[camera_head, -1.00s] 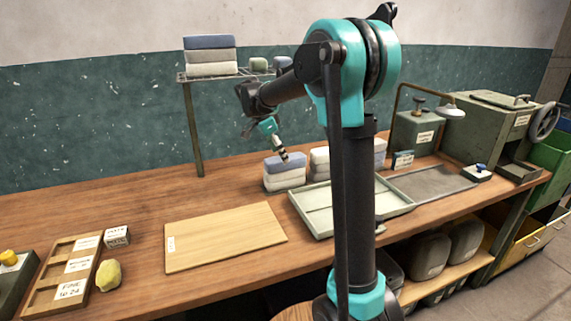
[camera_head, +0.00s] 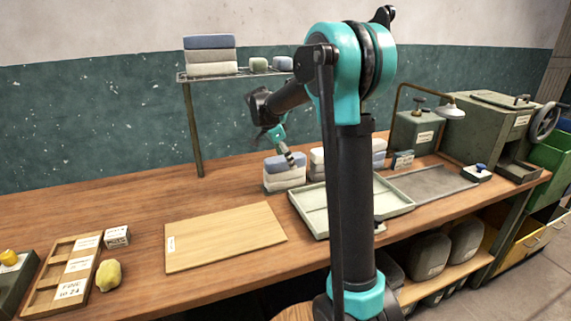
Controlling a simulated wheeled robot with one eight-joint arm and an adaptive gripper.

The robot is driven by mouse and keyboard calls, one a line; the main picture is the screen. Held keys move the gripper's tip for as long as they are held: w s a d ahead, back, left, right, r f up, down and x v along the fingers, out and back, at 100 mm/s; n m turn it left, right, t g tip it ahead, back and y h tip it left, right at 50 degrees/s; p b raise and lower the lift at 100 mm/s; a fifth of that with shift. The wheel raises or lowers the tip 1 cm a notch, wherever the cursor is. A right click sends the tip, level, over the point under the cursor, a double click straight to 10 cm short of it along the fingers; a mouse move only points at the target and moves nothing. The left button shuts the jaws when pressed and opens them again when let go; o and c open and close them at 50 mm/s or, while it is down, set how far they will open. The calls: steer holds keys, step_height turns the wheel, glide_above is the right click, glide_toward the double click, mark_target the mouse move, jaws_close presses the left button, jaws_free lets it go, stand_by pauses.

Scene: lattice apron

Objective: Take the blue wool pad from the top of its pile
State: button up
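A blue wool pad (camera_head: 276,164) lies on top of a small pile on the bench, with paler pads (camera_head: 285,182) under it. My gripper (camera_head: 291,161) points down at the right part of this blue pad. It looks very near or touching; I cannot tell which. Its fingers are too small to show whether they are open or shut. Another blue pad (camera_head: 209,41) tops a pile of paler pads (camera_head: 211,62) on the raised wire shelf.
A shallow pale green tray (camera_head: 313,211) stands in front of the piles. A wooden board (camera_head: 225,236) lies to its left. The wire shelf (camera_head: 188,80) stands behind, with a post (camera_head: 193,135) left of the pile. Green machines (camera_head: 497,125) fill the right end.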

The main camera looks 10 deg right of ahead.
stand_by(0.3)
steer(key=c, duration=1.2)
steer(key=shift+r, duration=0.1)
